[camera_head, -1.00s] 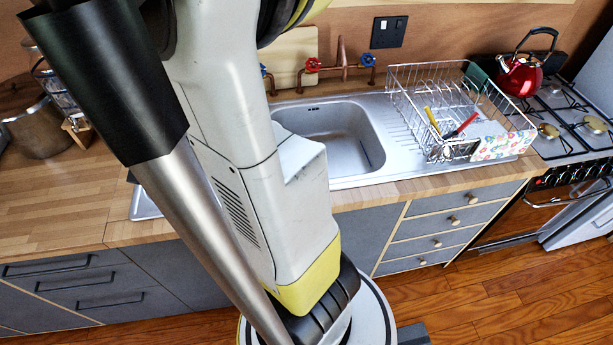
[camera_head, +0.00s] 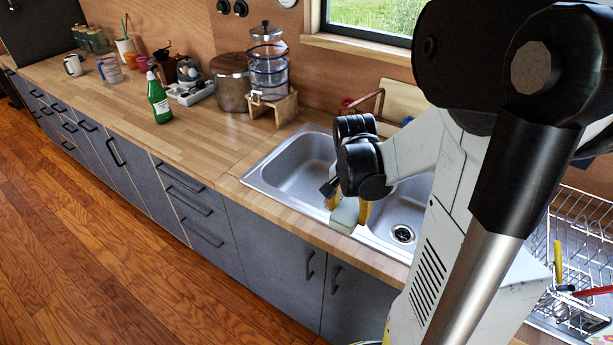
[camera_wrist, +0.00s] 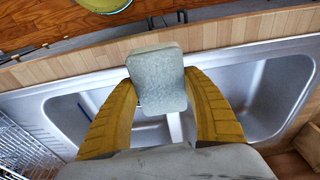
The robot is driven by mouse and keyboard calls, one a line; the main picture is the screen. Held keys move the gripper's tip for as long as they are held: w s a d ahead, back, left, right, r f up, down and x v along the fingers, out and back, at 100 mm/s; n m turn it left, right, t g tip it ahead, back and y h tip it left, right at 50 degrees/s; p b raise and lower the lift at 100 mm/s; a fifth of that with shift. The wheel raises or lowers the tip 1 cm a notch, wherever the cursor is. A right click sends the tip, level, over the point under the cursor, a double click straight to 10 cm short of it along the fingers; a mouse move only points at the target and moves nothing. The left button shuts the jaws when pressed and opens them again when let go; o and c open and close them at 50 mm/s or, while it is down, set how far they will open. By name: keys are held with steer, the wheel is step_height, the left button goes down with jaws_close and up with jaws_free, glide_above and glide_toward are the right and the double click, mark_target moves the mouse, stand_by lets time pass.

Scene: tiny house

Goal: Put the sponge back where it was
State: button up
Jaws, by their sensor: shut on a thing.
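The sponge is a pale grey-green block (camera_wrist: 157,80), held between the two yellow fingers of my gripper (camera_wrist: 160,105) in the wrist view. In the head view my gripper (camera_head: 349,208) is above the front edge of the sink, with the sponge (camera_head: 344,215) at its tips.
A wire dish rack (camera_head: 575,250) with utensils stands right of the sink. A glass dispenser (camera_head: 268,65) on a wooden stand and a metal pot (camera_head: 230,85) stand behind left. A green bottle (camera_head: 158,98) is on the counter (camera_head: 190,135), which has free room on the left.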

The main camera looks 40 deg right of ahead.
mark_target(351, 205)
steer(key=w+d+f, duration=0.1)
steer(key=d, duration=0.1)
steer(key=w+d+f+b, duration=0.1)
steer(key=w+d+f, duration=0.1)
steer(key=shift+w+f, duration=0.15)
steer(key=shift+f+b, duration=1)
steer(key=shift+f, duration=0.95)
steer(key=shift+f, duration=0.15)
steer(key=o, duration=1.2)
